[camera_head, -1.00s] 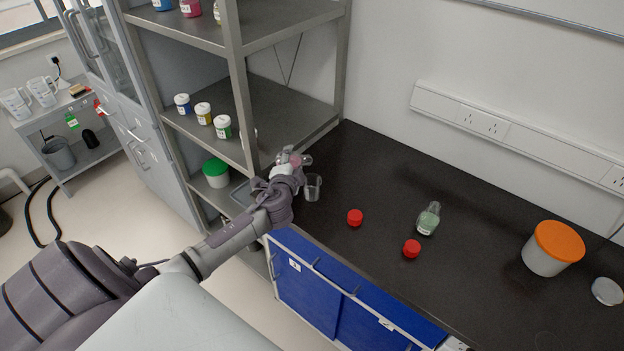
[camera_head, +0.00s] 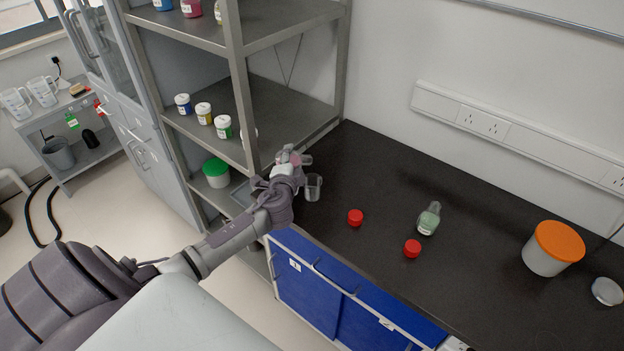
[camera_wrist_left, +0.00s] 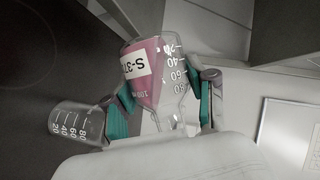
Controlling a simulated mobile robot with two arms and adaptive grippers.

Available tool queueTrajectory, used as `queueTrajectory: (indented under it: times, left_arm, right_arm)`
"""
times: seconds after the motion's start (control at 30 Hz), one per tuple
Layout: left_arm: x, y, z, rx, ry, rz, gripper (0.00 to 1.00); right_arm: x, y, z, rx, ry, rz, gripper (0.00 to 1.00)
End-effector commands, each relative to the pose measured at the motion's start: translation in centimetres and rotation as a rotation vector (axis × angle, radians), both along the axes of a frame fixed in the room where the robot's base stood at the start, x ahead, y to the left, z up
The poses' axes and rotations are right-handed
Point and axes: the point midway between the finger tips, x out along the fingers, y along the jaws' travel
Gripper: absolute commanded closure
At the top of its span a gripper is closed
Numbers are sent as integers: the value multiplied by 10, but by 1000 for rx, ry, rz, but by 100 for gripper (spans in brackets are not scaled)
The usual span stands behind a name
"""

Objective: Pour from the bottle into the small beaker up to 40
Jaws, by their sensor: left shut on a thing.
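My left gripper (camera_head: 285,172) is shut on a clear bottle (camera_head: 305,160) with pink liquid, above the left end of the black bench. In the left wrist view, the gripper (camera_wrist_left: 165,108) has its green finger pads on either side of the bottle (camera_wrist_left: 153,72), which has a white label and printed marks. The bottle looks tilted. The small beaker (camera_head: 314,188) stands on the bench just right of the gripper. In the left wrist view the beaker (camera_wrist_left: 76,122) shows marks 20 to 80; I see no pink in it. My right gripper is not in view.
Two red caps (camera_head: 355,217) (camera_head: 412,249) and a bottle of green liquid (camera_head: 429,219) stand on the bench. An orange-lidded tub (camera_head: 553,248) is at the right. A metal shelf (camera_head: 245,110) with several small jars rises beside my left arm.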

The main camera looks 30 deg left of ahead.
Motion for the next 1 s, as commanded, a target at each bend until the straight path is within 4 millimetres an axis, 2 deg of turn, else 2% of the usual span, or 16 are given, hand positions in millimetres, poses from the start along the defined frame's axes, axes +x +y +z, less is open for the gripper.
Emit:
queueTrajectory:
  times: [1.0]
  left_arm:
    - [0,0,2,60,6,0,87]
  right_arm:
    - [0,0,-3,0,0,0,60]
